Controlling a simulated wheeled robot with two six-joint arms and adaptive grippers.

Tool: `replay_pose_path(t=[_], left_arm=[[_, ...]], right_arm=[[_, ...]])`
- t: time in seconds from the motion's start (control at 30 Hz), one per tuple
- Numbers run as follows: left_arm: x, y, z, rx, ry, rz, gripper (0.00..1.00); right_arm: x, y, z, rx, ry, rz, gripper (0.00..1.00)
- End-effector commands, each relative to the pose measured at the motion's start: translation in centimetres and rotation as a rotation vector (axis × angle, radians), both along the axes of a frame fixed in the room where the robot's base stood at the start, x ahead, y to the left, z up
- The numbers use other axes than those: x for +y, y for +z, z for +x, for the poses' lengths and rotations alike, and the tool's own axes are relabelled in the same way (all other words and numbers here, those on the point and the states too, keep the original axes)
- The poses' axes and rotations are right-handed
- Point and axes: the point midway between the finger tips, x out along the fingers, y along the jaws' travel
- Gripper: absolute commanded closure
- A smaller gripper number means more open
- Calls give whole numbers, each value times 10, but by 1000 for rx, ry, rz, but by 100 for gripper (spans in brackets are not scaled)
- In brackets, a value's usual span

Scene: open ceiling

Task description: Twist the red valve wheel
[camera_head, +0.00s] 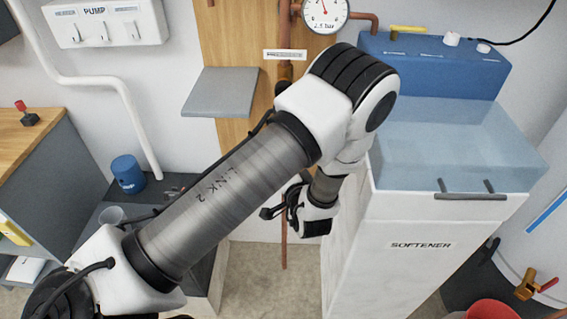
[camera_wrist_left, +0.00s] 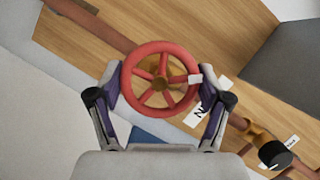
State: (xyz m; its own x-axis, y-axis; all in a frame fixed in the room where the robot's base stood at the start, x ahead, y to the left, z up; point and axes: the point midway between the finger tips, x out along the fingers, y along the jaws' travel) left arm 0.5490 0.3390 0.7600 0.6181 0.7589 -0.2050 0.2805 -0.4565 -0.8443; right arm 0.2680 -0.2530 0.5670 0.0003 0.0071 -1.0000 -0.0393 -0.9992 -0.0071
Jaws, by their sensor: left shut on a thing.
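The red valve wheel (camera_wrist_left: 160,81) is in the middle of the left wrist view, a round spoked wheel with a brass hub and a small white tag on its right rim. It sits on a copper pipe (camera_wrist_left: 96,22) against a wooden board. My left gripper (camera_wrist_left: 161,97) has one finger on each side of the wheel and is shut on its rim. In the head view my left arm crosses the middle and hides the wheel. My right gripper is in neither view.
A grey shelf (camera_head: 221,92) juts from the wooden board (camera_head: 236,45) left of my arm. A pressure gauge (camera_head: 324,12) is above. The white softener cabinet (camera_head: 411,270) with its blue top stands close on the right. A blue canister (camera_head: 128,174) is at the left.

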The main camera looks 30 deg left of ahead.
Motion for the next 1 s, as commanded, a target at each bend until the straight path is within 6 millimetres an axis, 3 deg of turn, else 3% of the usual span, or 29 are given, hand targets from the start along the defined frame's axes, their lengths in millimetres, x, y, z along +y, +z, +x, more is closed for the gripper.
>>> replay_pose_path(t=[1.0], left_arm=[[0, -4, -1, 508, -1, 820, 57]], right_arm=[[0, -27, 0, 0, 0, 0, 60]])
